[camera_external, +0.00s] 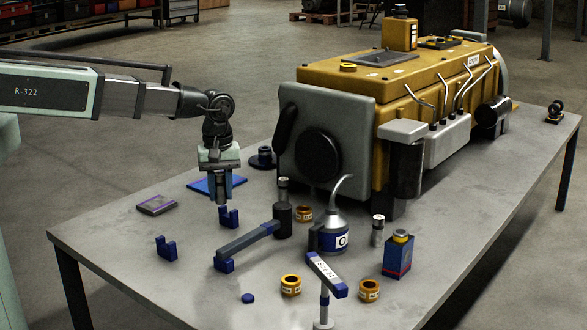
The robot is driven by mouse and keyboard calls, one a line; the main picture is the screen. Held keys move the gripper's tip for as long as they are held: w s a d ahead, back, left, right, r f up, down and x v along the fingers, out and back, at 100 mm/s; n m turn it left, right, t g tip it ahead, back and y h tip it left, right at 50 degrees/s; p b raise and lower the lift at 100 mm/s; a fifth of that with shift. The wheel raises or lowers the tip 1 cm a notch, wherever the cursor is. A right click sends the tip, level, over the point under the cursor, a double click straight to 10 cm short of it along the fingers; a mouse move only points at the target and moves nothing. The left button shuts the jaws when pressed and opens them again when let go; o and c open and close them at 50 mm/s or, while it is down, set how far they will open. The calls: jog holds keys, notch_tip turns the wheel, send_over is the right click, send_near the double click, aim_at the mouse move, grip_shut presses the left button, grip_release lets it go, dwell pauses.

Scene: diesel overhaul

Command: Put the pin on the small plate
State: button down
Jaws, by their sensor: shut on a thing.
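My gripper (221,198) points down over the left part of the table. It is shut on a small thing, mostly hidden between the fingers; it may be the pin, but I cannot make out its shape. The fingertips are just above and beside a blue notched block (229,217). A thin flat blue plate (203,185) lies on the table behind the gripper, partly hidden by it. A small dark flat piece with purple edges (156,204) lies to the left. I cannot tell for sure which of these two is the small plate.
A large yellow engine (400,85) fills the back. The left front table is clear.

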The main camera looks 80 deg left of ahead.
jog(key=s+a+n, duration=0.3)
jog(key=s+a, duration=0.5)
jog(key=a, duration=0.5)
jog(key=r+n, duration=0.2)
jog(key=n, duration=1.2)
send_over(156, 203)
jog(key=shift+f, duration=5.25)
jog(key=shift+f, duration=0.1)
jog(key=c, duration=0.8)
grip_release()
jog(key=shift+c, duration=0.2)
notch_tip(156, 203, up, 12)
